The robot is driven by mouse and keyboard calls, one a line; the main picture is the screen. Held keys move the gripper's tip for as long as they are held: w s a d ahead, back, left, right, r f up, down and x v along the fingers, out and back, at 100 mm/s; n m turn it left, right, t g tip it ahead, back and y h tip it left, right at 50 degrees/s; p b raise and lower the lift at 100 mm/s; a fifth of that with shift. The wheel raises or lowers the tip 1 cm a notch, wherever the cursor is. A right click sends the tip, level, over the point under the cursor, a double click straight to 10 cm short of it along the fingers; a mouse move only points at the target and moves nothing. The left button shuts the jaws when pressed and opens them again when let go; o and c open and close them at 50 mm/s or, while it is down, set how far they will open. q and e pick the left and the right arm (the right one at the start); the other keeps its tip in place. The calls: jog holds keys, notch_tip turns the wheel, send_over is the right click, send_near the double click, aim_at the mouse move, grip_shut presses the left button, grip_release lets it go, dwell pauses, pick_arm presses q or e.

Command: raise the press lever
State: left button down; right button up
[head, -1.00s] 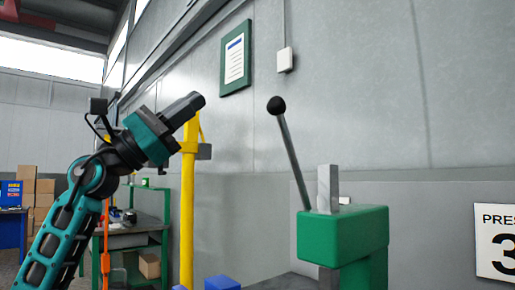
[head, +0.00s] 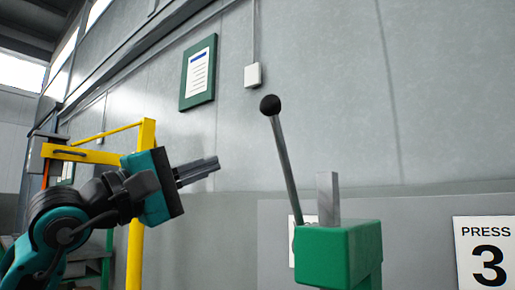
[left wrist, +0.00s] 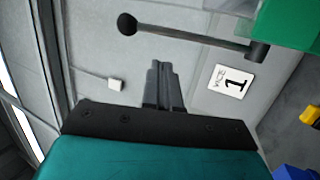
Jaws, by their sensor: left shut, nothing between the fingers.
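The press (head: 338,256) is a green block with a grey upright bar on top, at the lower right of the head view. Its lever (head: 284,160) is a grey rod with a black ball knob (head: 270,104), pointing up and tilted a little left. The lever also shows in the left wrist view (left wrist: 185,34), with its knob at that picture's upper left. My left gripper (head: 216,164) is shut and empty, left of the lever and below knob height, apart from it. My right gripper is not in view.
A yellow post frame (head: 136,245) stands behind my left arm. A framed notice (head: 198,73) and a white box (head: 253,75) are on the grey wall. A "PRESS 3" sign (head: 486,252) is at right. A "1" sign (left wrist: 231,81) shows in the wrist view.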

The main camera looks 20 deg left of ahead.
aim_at(276, 139)
pick_arm(q)
jog(key=p+x, duration=0.3)
jog(key=x, duration=1)
jog(key=shift+d, duration=0.15)
jog(key=shift+w+d+r, duration=0.1)
jog(key=shift+w+r, duration=0.05)
jog(key=shift+w, duration=0.1)
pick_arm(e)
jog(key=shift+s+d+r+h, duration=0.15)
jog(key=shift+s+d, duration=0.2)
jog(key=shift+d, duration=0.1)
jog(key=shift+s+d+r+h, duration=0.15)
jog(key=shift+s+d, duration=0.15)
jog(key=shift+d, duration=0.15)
pick_arm(q)
jog(key=p, duration=0.1)
jog(key=w+r+p, duration=0.1)
jog(key=p, duration=0.1)
jog(key=shift+w+d+r+g, duration=0.1)
jog(key=shift+w+r+g, duration=0.05)
jog(key=shift+r+g, duration=0.2)
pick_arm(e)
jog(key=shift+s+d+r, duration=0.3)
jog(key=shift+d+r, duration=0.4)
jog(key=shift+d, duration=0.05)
pick_arm(q)
jog(key=shift+f+y, duration=0.1)
jog(key=shift+y, duration=0.3)
